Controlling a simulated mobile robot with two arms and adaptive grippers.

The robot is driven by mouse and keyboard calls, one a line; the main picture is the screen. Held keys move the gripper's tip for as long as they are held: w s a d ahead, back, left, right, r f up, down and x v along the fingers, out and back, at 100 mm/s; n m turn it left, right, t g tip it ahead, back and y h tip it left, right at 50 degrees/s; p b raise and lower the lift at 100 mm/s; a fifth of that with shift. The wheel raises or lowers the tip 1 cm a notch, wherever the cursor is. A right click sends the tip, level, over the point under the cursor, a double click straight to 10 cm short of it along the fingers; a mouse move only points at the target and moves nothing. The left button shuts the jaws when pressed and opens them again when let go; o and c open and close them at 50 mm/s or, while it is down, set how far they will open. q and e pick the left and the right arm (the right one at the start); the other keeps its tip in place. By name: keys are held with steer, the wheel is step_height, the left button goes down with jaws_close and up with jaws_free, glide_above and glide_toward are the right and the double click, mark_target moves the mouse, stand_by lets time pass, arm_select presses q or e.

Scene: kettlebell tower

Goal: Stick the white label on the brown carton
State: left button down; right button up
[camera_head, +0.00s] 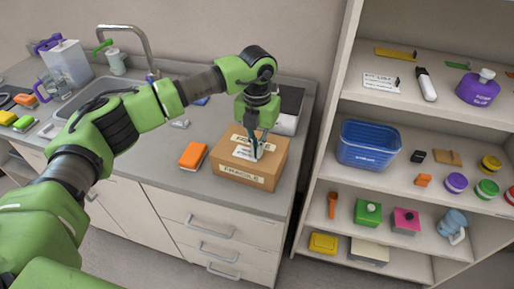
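The brown carton (263,165) stands on the grey counter near its front right end. It has cream strips with dark lettering on its top and front; the front one reads FRAGILE. A white label (243,154) with dark print shows at the carton's top, just left of my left gripper's fingertips. My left gripper (256,150) points down over the carton's top, its fingertips at or just above the label. I cannot tell whether it grips the label or whether the label lies flat. The fingers hide part of the carton's top. My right gripper is not in view.
An orange block (193,155) lies left of the carton. A sink (95,95) with a tap is further left. A shelf unit at right holds a blue bin (368,145), a printed white card (381,82), a purple jug (478,88) and several small items.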

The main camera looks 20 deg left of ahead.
arm_select(q)
steer(key=shift+s+f, duration=0.1)
steer(key=c, duration=2.2)
jaws_free()
step_height(320, 180, up, 12)
steer(key=shift+r, duration=0.1)
